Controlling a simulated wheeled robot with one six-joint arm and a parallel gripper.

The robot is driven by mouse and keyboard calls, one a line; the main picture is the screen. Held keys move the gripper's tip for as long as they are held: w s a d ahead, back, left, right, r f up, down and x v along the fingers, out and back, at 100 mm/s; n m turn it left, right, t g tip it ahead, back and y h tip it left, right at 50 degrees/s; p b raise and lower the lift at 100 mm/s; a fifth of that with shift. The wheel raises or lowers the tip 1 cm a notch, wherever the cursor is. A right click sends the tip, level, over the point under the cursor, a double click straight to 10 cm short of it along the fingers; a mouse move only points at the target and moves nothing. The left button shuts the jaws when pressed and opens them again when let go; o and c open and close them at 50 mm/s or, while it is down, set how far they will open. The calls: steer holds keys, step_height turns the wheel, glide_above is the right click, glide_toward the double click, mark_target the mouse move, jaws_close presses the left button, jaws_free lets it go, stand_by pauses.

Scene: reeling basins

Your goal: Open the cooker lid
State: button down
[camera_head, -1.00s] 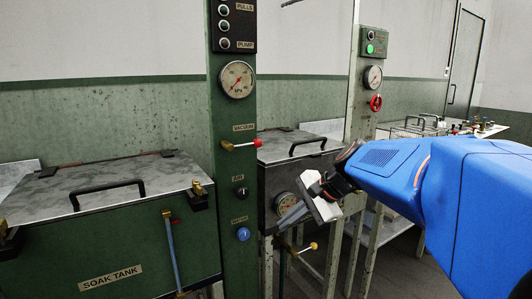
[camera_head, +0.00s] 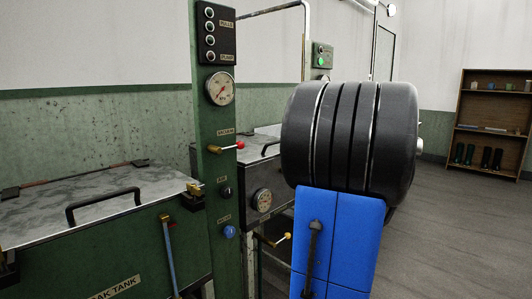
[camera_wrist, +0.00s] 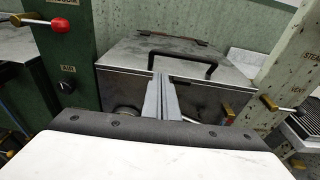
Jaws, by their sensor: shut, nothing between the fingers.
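The cooker (camera_head: 240,178) is a dark metal box with a round gauge, behind the green column in the head view and partly hidden by my arm. Its grey lid (camera_wrist: 130,49) lies closed in the wrist view, with a black bar handle (camera_wrist: 198,79) on top and a hinge strip at the back. A brass latch piece (camera_wrist: 228,113) shows at its front right corner. My gripper (camera_wrist: 164,76) is shut and empty. Its fingertips overlap the lid's front and the handle in the picture; contact cannot be told. My arm hides it in the head view.
The green column (camera_head: 213,120) with knobs and a gauge stands left of the cooker. The soak tank (camera_head: 70,260) with its closed lid is farther left. A pale post (camera_wrist: 295,70) with valves stands on the cooker's right. A shelf (camera_head: 490,115) and open floor lie far right.

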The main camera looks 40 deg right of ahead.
steer(key=w+f, duration=0.1)
steer(key=w, duration=0.8)
steer(key=shift+w, duration=0.3)
steer(key=shift+a, duration=0.1)
